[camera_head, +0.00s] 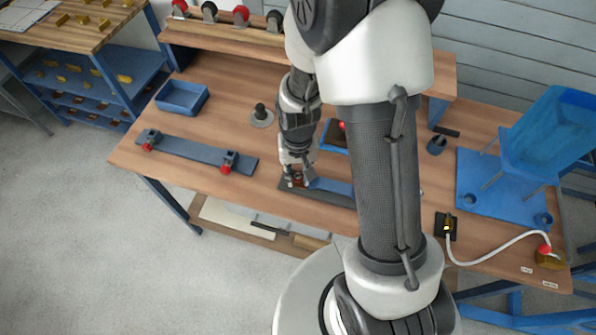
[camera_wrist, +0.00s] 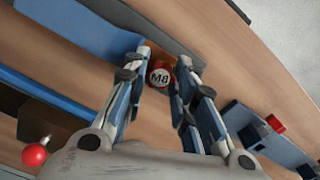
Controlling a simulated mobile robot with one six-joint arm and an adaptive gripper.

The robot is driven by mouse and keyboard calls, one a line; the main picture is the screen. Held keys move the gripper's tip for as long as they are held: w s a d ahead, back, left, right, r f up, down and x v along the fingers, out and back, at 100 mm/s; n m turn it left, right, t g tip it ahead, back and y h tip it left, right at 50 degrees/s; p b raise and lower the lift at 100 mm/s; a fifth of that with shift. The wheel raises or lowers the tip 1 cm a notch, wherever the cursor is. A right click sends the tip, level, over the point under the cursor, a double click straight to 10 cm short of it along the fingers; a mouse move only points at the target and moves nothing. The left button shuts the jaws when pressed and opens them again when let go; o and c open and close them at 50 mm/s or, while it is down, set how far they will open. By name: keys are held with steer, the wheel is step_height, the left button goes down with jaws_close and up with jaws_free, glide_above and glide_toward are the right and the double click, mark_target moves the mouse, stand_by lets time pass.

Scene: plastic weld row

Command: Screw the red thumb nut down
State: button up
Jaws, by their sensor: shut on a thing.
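The red thumb nut (camera_wrist: 160,77) has a pale top marked M8 and shows between my fingers in the wrist view. My gripper (camera_wrist: 164,72) is shut on it, with one finger on each side. In the head view my gripper (camera_head: 297,182) points down at the near edge of the bench, with a bit of red between the fingers. The nut is at the end of a blue bar (camera_head: 332,187) lying over a dark base strip (camera_head: 290,189). The stud and the nut's underside are hidden, so I cannot tell how far down it sits.
A blue-grey rail (camera_head: 190,151) with two red-knobbed clamps lies to the left. A blue bin (camera_head: 182,97) stands behind it. A blue chair (camera_head: 550,130) stands at the right, near a white hose (camera_head: 500,246). The bench between rail and bin is clear.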

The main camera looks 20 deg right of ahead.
steer(key=m, duration=1.2)
steer(key=shift+w, duration=0.1)
steer(key=o, duration=0.8)
steer(key=n, duration=0.5)
steer(key=shift+n, duration=0.3)
steer(key=n, duration=1.2)
steer(key=shift+p, duration=0.3)
steer(key=n, duration=0.5)
steer(key=shift+f, duration=0.1)
